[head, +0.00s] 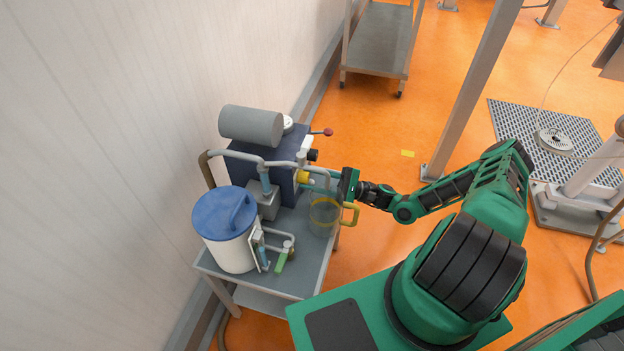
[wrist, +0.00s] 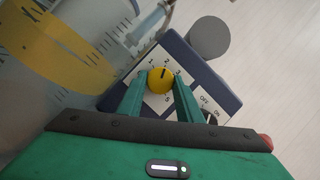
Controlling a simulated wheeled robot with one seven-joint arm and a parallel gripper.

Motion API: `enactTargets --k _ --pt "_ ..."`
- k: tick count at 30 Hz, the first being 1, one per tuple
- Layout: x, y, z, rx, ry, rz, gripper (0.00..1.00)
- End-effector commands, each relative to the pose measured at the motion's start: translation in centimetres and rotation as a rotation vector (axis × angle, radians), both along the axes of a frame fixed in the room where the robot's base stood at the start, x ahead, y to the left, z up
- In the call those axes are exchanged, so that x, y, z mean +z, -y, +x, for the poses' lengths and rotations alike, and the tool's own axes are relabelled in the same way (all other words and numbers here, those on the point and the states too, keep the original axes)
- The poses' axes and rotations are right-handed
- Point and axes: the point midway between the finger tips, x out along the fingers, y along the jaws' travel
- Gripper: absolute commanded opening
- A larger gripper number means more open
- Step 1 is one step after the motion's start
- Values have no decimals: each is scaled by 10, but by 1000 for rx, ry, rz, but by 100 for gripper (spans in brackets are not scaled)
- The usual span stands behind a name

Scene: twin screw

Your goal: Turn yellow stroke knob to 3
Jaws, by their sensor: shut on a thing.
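The yellow stroke knob (wrist: 161,80) sits on a white dial plate (wrist: 152,106) with printed numbers, on the dark blue pump housing (wrist: 226,103). Its dark pointer mark points up in the wrist view; the exact number it meets is too small to tell. My gripper (wrist: 161,84) has its two green fingers on either side of the knob, shut on it. In the head view my gripper (head: 318,180) reaches the pump from the right, and the yellow knob (head: 303,177) shows at its fingertips.
A clear jug (head: 324,216) with a yellow handle stands just below my gripper on the grey cart (head: 312,262). A white tank with a blue lid (head: 225,212) and pipes stand beside it. A black knob (head: 313,155) and red-tipped lever (head: 328,132) are close by.

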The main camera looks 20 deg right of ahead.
Motion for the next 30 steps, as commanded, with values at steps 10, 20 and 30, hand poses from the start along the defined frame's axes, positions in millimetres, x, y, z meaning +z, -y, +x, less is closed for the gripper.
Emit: enactTargets --k 10,20,30 --pt "-3 0 -1 0 -6 -5 51" --pt "-7 12 -5 -2 -3 -5 51" --pt "-26 67 -27 -4 -5 -6 51"
